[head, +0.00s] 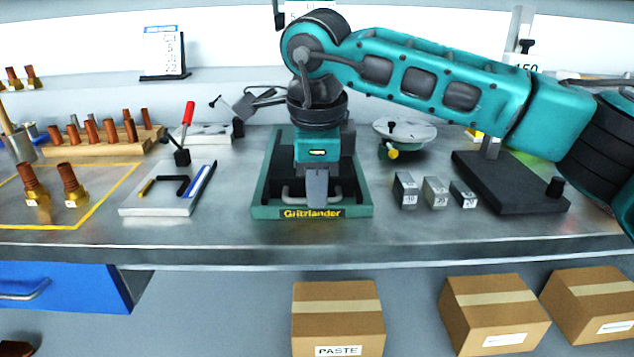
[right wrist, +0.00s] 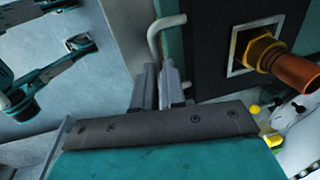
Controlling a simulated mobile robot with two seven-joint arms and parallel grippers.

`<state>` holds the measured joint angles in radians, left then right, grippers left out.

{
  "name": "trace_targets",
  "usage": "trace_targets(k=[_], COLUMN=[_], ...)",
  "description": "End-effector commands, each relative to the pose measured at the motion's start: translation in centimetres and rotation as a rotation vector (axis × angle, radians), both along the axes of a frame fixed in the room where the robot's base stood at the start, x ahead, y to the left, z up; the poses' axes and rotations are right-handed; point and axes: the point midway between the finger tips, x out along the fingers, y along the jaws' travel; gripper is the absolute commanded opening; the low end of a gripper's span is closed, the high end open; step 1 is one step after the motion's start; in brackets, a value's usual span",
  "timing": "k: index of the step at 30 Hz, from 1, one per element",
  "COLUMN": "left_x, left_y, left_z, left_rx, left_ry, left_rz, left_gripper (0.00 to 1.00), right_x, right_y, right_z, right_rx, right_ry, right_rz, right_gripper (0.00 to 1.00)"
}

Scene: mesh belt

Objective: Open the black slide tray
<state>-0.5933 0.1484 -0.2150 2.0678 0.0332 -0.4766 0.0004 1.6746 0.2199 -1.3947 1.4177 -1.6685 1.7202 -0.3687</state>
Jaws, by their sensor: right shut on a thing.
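The black slide tray (head: 268,186) sits in a green frame (head: 312,212) lettered "Gritzlander", at the middle of the bench. Its grey bar handle (head: 287,193) is at the front, partly hidden by my right gripper (head: 317,203). In the right wrist view the bent handle (right wrist: 153,37) stands out from the dark tray face (right wrist: 208,50), and my right gripper (right wrist: 162,85) is shut on it. A brass-and-copper fitting (right wrist: 268,55) sits in a pale square on the dark surface. The arm and gripper hide the tray's middle in the head view. I cannot make out my left gripper.
Small marked blocks (head: 405,190) and a black stand base (head: 510,182) are to the right. A white plate with tools (head: 168,190) is to the left. The bench edge (head: 310,250) runs just in front of the frame, with cardboard boxes (head: 338,310) below.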

Motion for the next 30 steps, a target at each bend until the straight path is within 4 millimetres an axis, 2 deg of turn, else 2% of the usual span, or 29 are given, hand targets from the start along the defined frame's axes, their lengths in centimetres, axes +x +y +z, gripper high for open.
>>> trace_targets(k=[11, 12, 19, 30], left_x=[0.07, 0.08, 0.08, 0.05], left_y=[-0.08, -0.08, -0.02, 0.17], left_z=[0.1, 0.11, 0.1, 0.13], left_rx=[-0.004, -0.004, -0.001, 0.006], left_ry=[-0.001, -0.001, -0.002, -0.002], left_rz=[0.002, 0.002, 0.001, -0.004], left_gripper=[0.51, 0.51, 0.51, 0.51], right_x=[0.03, 0.03, 0.03, -0.02], right_y=[-0.02, -0.02, -0.02, 0.0], right_z=[0.08, 0.07, 0.07, 0.38], right_rx=[0.0, 0.0, 0.0, 0.0], right_ry=[-0.002, -0.002, -0.001, -0.002], right_rz=[0.0, 0.0, 0.0, 0.0], right_gripper=[0.0, 0.12, 0.34, 0.36])
